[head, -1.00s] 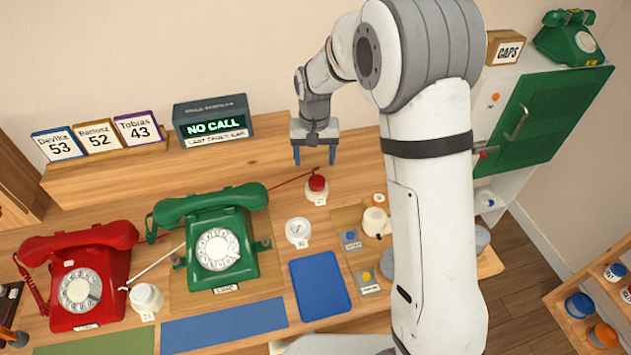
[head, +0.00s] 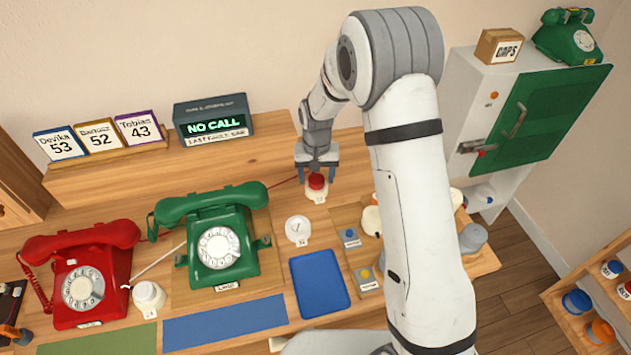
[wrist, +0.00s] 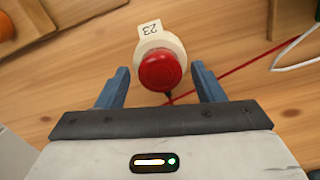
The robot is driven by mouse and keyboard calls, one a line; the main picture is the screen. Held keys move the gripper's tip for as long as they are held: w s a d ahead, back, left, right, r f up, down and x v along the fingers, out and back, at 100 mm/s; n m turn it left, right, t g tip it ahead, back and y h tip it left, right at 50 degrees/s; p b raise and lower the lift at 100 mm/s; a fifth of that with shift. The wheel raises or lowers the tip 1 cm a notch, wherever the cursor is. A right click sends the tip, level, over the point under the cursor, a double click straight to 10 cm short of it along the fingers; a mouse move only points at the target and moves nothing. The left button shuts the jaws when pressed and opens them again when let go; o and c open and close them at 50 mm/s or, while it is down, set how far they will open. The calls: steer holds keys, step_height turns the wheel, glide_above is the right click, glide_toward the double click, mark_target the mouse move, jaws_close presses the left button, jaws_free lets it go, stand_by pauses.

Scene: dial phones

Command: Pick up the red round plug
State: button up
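The red round plug (head: 317,181) sits upright in a cream round holder (head: 316,194) on the wooden desk, right of the green phone. In the wrist view the red plug (wrist: 161,70) shows from above, with the holder and its tag "23" (wrist: 150,29) beyond it. My gripper (head: 317,177) is low over the plug. In the wrist view my gripper (wrist: 160,82) is open, with one blue finger on each side of the plug and gaps between. A red cord runs from beside the plug.
The green phone (head: 218,240) and red phone (head: 82,275) stand to the left. A white round holder (head: 298,230) stands just in front of the plug. A board with small labelled items (head: 352,221) lies to the right. A blue mat (head: 319,284) lies in front. The "NO CALL" display (head: 213,122) stands behind.

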steer(key=c, duration=0.8)
